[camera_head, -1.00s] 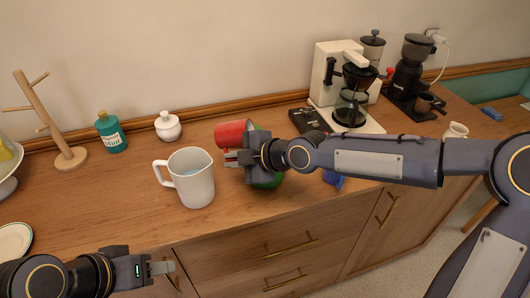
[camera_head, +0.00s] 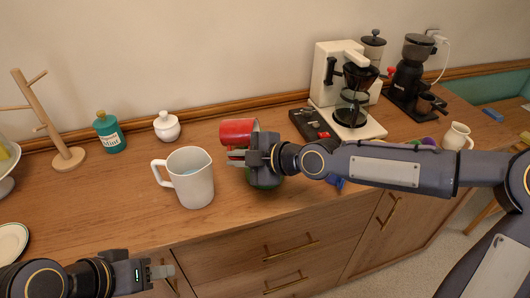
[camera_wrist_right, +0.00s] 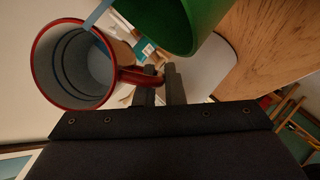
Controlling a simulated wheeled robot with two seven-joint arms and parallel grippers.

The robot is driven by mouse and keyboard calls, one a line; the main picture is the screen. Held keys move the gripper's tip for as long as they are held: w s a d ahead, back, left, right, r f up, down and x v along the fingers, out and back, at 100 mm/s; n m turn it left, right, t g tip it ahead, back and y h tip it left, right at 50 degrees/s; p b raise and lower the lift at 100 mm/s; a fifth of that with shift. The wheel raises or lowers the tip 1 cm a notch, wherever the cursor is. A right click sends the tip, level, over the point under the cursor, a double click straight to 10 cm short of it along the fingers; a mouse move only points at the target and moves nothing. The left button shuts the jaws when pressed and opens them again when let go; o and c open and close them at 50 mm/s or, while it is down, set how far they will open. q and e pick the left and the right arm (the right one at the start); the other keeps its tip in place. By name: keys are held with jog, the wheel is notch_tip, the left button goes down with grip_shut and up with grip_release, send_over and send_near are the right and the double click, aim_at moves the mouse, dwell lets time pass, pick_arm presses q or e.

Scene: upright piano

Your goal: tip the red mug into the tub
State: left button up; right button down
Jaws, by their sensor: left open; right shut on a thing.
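The red mug (camera_head: 238,131) is held above the counter, tipped on its side with its mouth towards the right in the head view. My right gripper (camera_head: 240,158) is shut on its handle (camera_wrist_right: 138,76). The wrist view shows the mug's pale inside (camera_wrist_right: 85,65); I cannot make out any contents. A green round container (camera_head: 264,181), probably the tub, stands just below and behind my right gripper, which hides most of it. Its green wall also shows close beside the mug in the wrist view (camera_wrist_right: 180,22). My left gripper (camera_head: 162,271) is open and empty by the counter's front edge.
A white jug (camera_head: 192,180) stands left of the mug. A white lidded pot (camera_head: 167,127), a teal bottle (camera_head: 110,133) and a wooden mug tree (camera_head: 57,140) stand behind. A coffee maker (camera_head: 345,85) is at right. The counter's left middle is clear.

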jog(key=shift+y+b, duration=0.5)
jog(key=shift+b, duration=0.25)
jog(key=shift+r+b, duration=0.15)
jog(key=shift+b, duration=0.2)
